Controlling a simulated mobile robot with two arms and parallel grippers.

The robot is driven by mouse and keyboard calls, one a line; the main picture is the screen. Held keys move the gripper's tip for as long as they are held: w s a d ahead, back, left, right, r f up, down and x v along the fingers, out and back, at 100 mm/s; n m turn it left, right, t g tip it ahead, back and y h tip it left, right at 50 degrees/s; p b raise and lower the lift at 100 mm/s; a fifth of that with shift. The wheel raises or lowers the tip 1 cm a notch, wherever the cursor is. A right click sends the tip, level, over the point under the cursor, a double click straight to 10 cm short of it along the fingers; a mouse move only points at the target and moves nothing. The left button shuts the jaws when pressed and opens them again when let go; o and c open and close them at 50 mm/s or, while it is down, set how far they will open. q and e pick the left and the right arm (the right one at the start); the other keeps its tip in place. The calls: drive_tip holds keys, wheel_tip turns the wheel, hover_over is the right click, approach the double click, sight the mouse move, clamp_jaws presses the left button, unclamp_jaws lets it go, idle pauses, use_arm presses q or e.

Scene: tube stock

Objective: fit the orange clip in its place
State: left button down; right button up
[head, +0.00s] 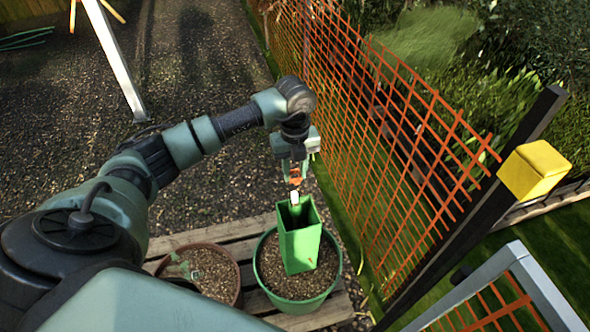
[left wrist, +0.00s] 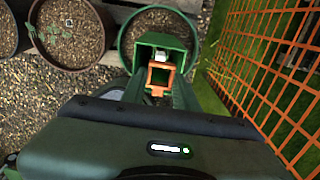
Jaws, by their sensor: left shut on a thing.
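My left gripper (head: 295,172) comes down from above and is shut on the orange clip (head: 295,180). In the left wrist view the clip (left wrist: 151,78) looks like a small square open frame with a tab toward the gripper. A green square tube (head: 300,249) stands upright in a green pot, with its open top just under the clip. In the left wrist view the clip overlaps the near side of the tube's mouth (left wrist: 160,40). I cannot tell whether they touch. A small white piece (head: 294,198) shows at the tube's mouth. My right gripper is out of view.
The green pot (head: 287,304) of soil stands on wooden slats (head: 237,248). A brown pot (head: 238,279) with a small plant is left of it. Orange mesh fencing (head: 385,130) runs close on the right, with a dark post and yellow cap (head: 535,170). Gravel lies open behind.

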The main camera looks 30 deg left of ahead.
sight(295, 194)
use_arm(q)
drive_tip(key=shift+f+b, duration=2)
drive_tip(key=shift+f, duration=0.85)
drive_tip(key=shift+r, duration=0.1)
drive_tip(key=shift+f+b, duration=0.5)
drive_tip(key=shift+f, duration=0.45)
drive_tip(key=shift+f, duration=0.15)
drive_tip(key=shift+f+b, duration=0.95)
drive_tip(key=shift+f, duration=0.4)
drive_tip(key=shift+f, duration=0.1)
